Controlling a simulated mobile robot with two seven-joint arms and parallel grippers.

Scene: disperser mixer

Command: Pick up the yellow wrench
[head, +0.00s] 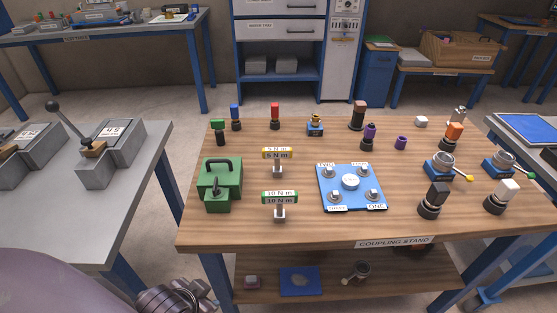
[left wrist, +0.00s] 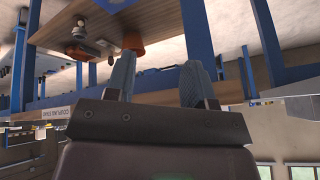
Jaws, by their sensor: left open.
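The yellow wrench (head: 277,154), labelled 5 N m, rests crosswise on top of a small upright stand on the wooden bench, left of the blue plate in the head view. A similar green wrench (head: 280,198), labelled 10 N m, sits on its own stand nearer the front edge. My left gripper (left wrist: 158,62) is open in the left wrist view, with nothing seen between its fingers. The bench and its lower shelf appear tilted beyond it there; the yellow wrench cannot be made out in that view. My right gripper is in neither view.
A green handled block (head: 221,184) stands left of the wrenches. A blue plate (head: 326,203) with several knobs lies to their right. Several coloured posts stand behind, and black and white ones at right. A grey table (head: 125,193) stands left, across a gap.

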